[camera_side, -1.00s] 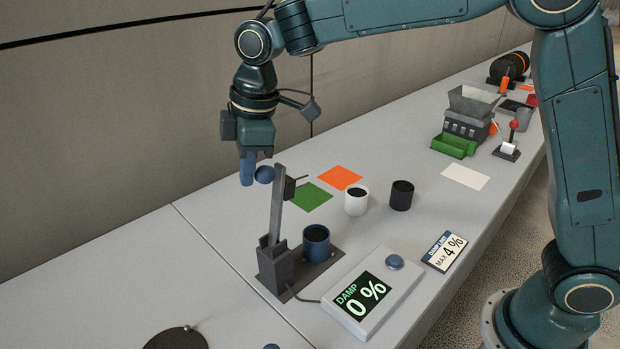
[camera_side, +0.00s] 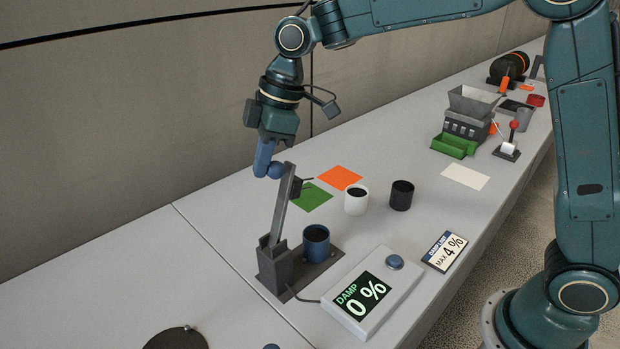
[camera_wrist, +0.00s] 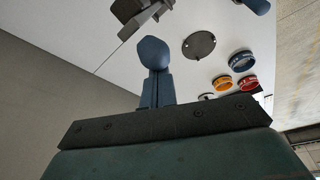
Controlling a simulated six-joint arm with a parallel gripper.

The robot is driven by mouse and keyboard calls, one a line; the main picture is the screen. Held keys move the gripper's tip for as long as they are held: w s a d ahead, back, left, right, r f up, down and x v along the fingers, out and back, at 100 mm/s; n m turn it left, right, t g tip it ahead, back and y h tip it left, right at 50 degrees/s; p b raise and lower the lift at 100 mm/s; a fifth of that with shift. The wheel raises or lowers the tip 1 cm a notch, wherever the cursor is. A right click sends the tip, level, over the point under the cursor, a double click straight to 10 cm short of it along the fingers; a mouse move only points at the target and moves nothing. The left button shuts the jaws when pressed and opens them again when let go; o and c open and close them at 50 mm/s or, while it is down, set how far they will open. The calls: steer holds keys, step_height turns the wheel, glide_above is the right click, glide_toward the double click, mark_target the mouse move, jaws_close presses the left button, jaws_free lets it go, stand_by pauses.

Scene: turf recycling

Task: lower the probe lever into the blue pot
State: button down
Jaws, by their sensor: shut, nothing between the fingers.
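The probe lever (camera_side: 283,208) is a grey bar rising from a dark bracket, leaning a little to the right in the side view. It has a blue ball knob (camera_side: 275,171) at its top and a small dark probe block (camera_side: 296,187) beside it. The blue pot (camera_side: 316,243), with dark contents, stands on the lever's base plate to its right, below the raised probe. My gripper (camera_side: 263,160) is shut and empty, its blue fingers tilted and apparently touching the knob from the left.
A damp meter (camera_side: 370,295) reading 0 % stands right of the pot, beside a "MAX 4 %" card (camera_side: 444,251). A white cup (camera_side: 356,200) and a black cup (camera_side: 401,195) stand behind. Green (camera_side: 311,196) and orange (camera_side: 340,177) squares lie flat near the lever.

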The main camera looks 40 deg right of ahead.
steer(key=shift+d+y, duration=0.4)
steer(key=shift+d, duration=0.6)
steer(key=d+f+y, duration=0.6)
steer(key=d+f, duration=0.8)
steer(key=d, duration=0.2)
steer(key=shift+s+d+m, duration=0.15)
steer(key=shift+m, duration=0.15)
steer(key=shift+r, duration=0.1)
step_height(320, 180, up, 4)
steer(key=w+a, duration=0.1)
steer(key=w, duration=0.1)
steer(key=s+d+r, duration=0.1)
steer(key=d, duration=0.8)
steer(key=shift+r, duration=0.15)
